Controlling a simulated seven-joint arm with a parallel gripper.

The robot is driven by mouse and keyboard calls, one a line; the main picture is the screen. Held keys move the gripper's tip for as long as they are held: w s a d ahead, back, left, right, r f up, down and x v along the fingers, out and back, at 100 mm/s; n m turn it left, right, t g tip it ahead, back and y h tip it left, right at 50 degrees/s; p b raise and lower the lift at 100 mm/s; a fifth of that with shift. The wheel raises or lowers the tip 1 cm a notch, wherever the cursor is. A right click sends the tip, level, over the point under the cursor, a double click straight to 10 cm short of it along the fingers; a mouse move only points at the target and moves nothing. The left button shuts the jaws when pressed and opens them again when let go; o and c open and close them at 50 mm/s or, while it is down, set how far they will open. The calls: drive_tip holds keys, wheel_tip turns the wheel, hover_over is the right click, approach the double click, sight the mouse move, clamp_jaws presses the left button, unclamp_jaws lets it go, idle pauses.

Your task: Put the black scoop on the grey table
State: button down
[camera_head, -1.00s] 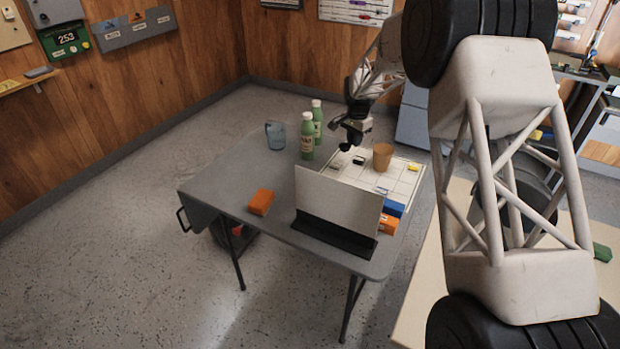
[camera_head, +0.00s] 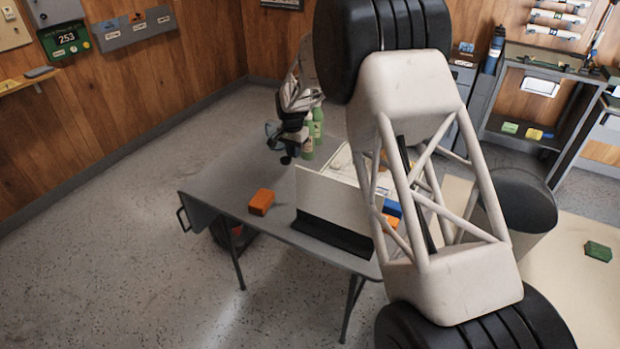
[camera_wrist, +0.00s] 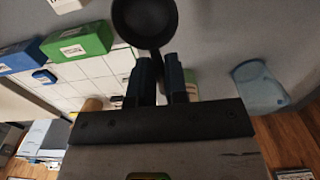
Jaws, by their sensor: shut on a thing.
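My gripper (camera_head: 288,150) is shut on the black scoop (camera_wrist: 145,20), whose round bowl extends beyond the fingertips in the wrist view. The wrist view shows my fingers (camera_wrist: 161,75) on either side of its handle. In the head view the scoop is a small dark shape that I cannot clearly tell from the fingers. The grey table (camera_head: 225,190) lies under my gripper, and its bare surface also shows in the wrist view (camera_wrist: 215,38). The scoop appears held above the table; the exact gap is hard to tell.
Green bottles (camera_head: 318,125) and a bluish clear cup (camera_wrist: 260,88) stand close to my gripper. An upright white panel (camera_head: 325,195) on a black base stands at the table's front. An orange box (camera_head: 261,202) lies left of it. A white grid board (camera_wrist: 100,68) holds several items.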

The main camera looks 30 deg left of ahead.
drive_tip(key=shift+f, duration=0.55)
drive_tip(key=shift+f, duration=3.15)
drive_tip(key=shift+f, duration=1.85)
drive_tip(key=shift+f, duration=0.2)
drive_tip(key=c, duration=1.1)
unclamp_jaws()
drive_tip(key=shift+c, duration=0.2)
drive_tip(key=shift+r, duration=0.1)
